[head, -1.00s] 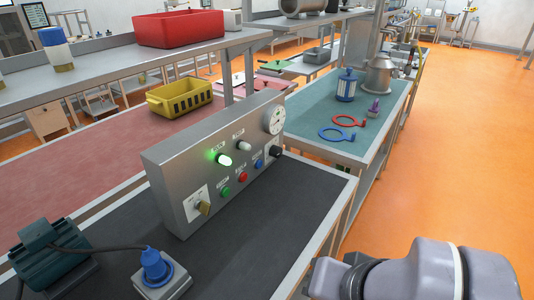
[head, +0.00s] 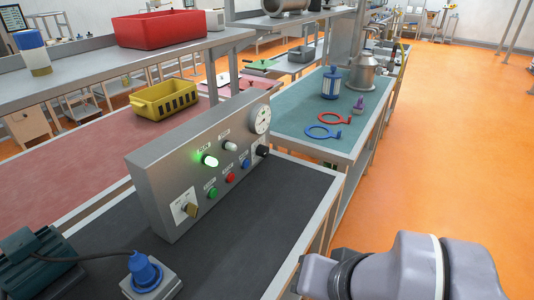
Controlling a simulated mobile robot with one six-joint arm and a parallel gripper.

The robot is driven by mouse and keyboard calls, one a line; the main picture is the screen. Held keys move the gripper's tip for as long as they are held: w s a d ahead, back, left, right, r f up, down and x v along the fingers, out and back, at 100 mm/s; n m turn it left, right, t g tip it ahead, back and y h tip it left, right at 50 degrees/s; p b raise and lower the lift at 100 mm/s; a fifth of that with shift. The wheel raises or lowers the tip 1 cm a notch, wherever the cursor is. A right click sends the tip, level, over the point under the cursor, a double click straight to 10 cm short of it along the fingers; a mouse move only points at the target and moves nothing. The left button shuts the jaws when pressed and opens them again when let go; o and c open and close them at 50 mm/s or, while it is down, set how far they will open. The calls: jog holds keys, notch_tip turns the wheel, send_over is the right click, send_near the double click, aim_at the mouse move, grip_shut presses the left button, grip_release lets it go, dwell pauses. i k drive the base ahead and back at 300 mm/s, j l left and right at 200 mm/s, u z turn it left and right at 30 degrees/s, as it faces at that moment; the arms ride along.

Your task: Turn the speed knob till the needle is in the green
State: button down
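A grey metal control panel (head: 165,171) stands on the dark bench mat. A round white gauge (head: 259,120) sits at its far upper end; its needle is too small to read. A black knob (head: 262,151) sits below the gauge beside a white label. Green, red and blue buttons run along the lower row. My arm shows at the lower right, away from the panel. My gripper is not in view.
A blue plug in a grey socket box (head: 152,278) and a dark green motor (head: 42,262) stand at the near left. The dark mat (head: 262,215) before the panel is clear. A teal bench (head: 290,118) beyond holds rings and a blue-white canister.

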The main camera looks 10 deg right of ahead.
aim_at(261, 151)
jog(key=i+l+z, duration=0.25)
jog(key=i, duration=0.15)
jog(key=i+l+z, duration=0.25)
jog(key=i, duration=0.15)
jog(key=j, duration=0.1)
